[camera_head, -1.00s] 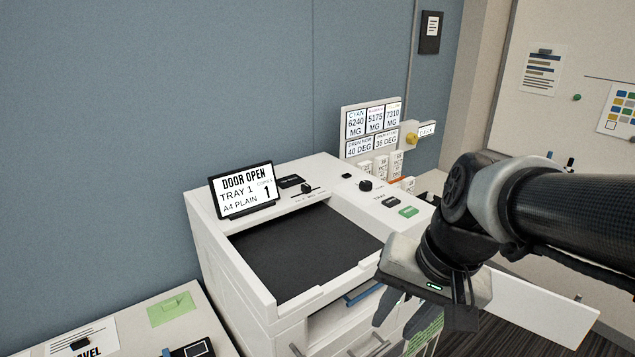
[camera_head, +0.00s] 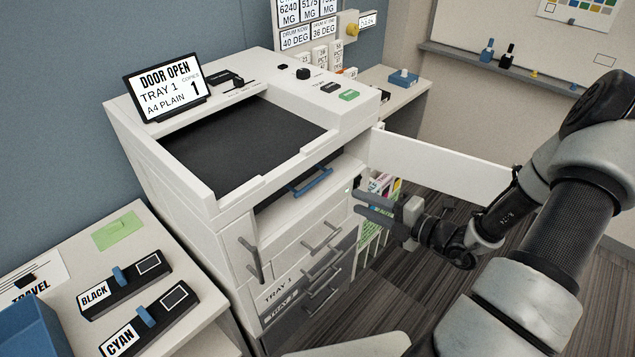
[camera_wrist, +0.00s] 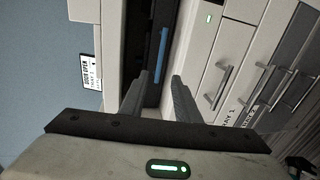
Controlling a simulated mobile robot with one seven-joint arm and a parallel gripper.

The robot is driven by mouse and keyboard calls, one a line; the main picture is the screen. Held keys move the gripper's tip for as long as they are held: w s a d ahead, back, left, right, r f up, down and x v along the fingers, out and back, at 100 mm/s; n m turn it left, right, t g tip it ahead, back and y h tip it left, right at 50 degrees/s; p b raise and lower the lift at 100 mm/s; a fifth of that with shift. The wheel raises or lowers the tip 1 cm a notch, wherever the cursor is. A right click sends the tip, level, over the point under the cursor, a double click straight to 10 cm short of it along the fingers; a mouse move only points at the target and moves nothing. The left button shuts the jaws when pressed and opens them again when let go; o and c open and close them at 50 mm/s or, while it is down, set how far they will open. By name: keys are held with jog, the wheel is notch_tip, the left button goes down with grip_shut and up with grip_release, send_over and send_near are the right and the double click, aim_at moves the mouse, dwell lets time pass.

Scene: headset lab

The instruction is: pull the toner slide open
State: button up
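The copier (camera_head: 185,195) has its white front door (camera_head: 440,162) swung open to the right. A blue bar handle (camera_head: 310,181) shows in the opening under the top, apparently that of the toner slide; the slide itself is mostly hidden. My gripper (camera_head: 358,204) is at the right front of the copier, its fingers pointing left, to the right of and a little lower than the blue handle. In the wrist view the fingers stand apart with nothing between them, and the blue handle (camera_wrist: 162,55) shows beyond the gap.
Grey drawer handles (camera_head: 322,237) stick out from the copier front below the opening. The open door stands behind my gripper. A side table at the lower left holds black (camera_head: 125,288) and cyan (camera_head: 150,320) cartridges. Bare floor lies at the right.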

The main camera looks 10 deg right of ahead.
aim_at(316, 183)
jog(key=x, duration=1.7)
jog(key=shift+w+d+f+b, duration=0.1)
jog(key=shift+w+f+b, duration=0.05)
jog(key=shift+w+b, duration=0.15)
grip_shut()
